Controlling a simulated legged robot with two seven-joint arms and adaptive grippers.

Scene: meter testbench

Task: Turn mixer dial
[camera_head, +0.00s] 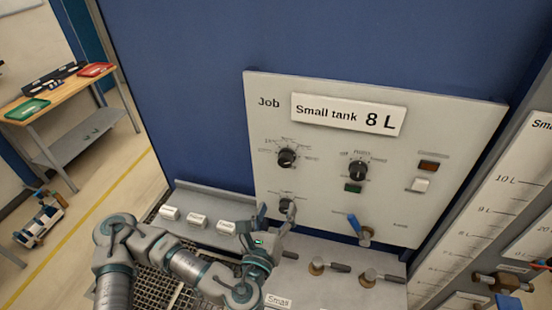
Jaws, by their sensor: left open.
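A grey control panel (320,200) on a blue wall carries three black dials: an upper left dial (286,157), an upper right dial (358,170) and a lower left dial (285,205). Their small labels are too blurred to read, so I cannot tell which is the mixer dial. My left gripper (276,216) is open in front of the lower left dial. One finger is left of that dial and the other overlaps its right side. Whether they touch it I cannot tell. My right gripper is out of view.
A blue lever (354,224) sits low on the panel. A white switch (420,185) is at its right. Below, a ledge bears white labelled blocks (198,220) and valves (318,265). Level gauges (490,200) stand at right. A workbench (60,92) stands far left.

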